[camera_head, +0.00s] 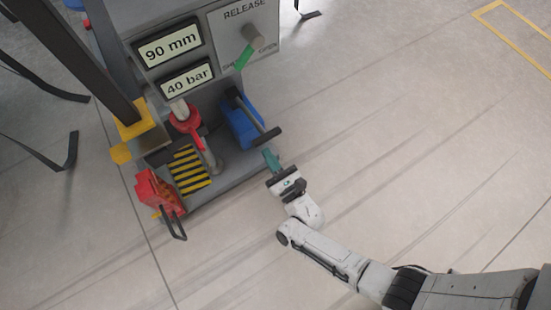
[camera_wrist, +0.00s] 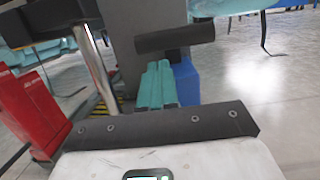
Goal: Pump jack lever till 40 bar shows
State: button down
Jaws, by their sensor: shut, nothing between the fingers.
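The lower display (camera_head: 187,79) on the grey cabinet reads 40 bar. The jack lever (camera_head: 254,116) rises from a blue pump body (camera_head: 236,122) and ends in a black crossbar handle, which also shows in the wrist view (camera_wrist: 175,38). My gripper (camera_head: 270,157), with teal fingers, is shut and empty. It is just in front of the handle, apart from it in the head view. In the wrist view the fingers (camera_wrist: 157,86) point at the lever and blue body below the handle; whether they touch anything cannot be told.
An upper display (camera_head: 168,47) reads 90 mm. A release knob (camera_head: 253,36) with a green pointer is on the cabinet's right. A red clamp-like part (camera_head: 185,119), a yellow-black striped plate (camera_head: 190,170) and a red block (camera_head: 158,191) stand left. The floor to the right is clear.

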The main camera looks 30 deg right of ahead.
jog(key=shift+w+r, duration=0.3)
jog(key=shift+r, duration=0.2)
jog(key=shift+w+r+g+p, duration=0.2)
jog(key=shift+r+p, duration=0.25)
jog(key=shift+p, duration=0.1)
jog(key=shift+w+r+g+p, duration=0.2)
jog(key=shift+r+p, duration=0.25)
jog(key=shift+p, duration=0.1)
